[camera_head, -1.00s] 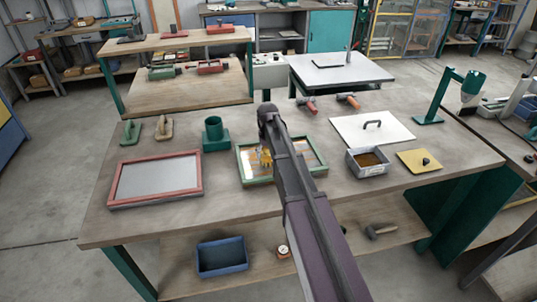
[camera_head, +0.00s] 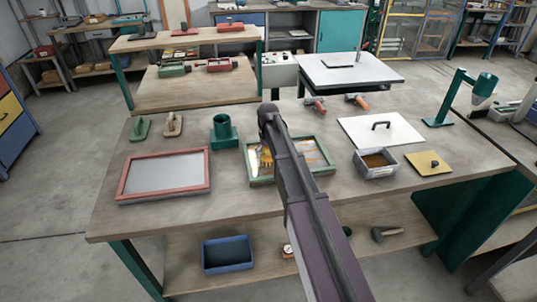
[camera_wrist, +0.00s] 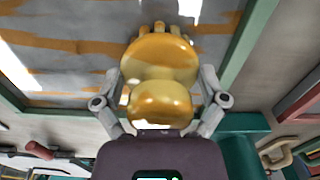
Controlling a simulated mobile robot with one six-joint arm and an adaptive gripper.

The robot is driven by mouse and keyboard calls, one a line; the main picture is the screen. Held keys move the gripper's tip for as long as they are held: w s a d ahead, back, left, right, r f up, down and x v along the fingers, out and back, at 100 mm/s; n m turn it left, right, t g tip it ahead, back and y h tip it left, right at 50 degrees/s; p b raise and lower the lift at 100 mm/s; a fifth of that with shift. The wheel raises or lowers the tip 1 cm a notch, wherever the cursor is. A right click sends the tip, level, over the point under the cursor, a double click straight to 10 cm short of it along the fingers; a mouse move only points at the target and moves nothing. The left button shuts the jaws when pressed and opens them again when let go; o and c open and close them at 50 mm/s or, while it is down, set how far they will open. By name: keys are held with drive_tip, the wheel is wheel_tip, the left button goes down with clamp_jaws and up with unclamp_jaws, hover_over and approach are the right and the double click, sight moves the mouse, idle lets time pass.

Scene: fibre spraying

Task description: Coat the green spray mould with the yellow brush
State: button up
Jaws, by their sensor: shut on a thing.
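The green spray mould (camera_head: 262,182) is a shallow green-framed tray lying on the bench. Its grey inside carries orange streaks with bare grey areas between them; it also fills the top of the wrist view (camera_wrist: 246,50). The yellow brush (camera_head: 265,157) is over the left part of the mould. My gripper (camera_wrist: 160,76) is shut on the brush (camera_wrist: 160,54), with a finger on each side of its rounded yellow body. The brush tip points at the mould surface; I cannot tell whether it touches. My arm hides the middle of the mould in the head view.
A red-framed panel (camera_head: 166,196) lies left of the mould, and a green cup stand (camera_head: 224,133) stands behind it. To the right are a grey tub (camera_head: 376,172), a white lidded board (camera_head: 405,136) and a yellow plate (camera_head: 428,170). The front bench strip is clear.

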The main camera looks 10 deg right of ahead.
drive_tip(key=shift+w, duration=1.5)
drive_tip(key=shift+d, duration=1.55)
drive_tip(key=shift+s, duration=0.1)
drive_tip(key=shift+d, duration=0.1)
drive_tip(key=shift+d, duration=1.5)
drive_tip(key=shift+d, duration=0.15)
drive_tip(key=shift+d, duration=1.45)
drive_tip(key=shift+d, duration=0.1)
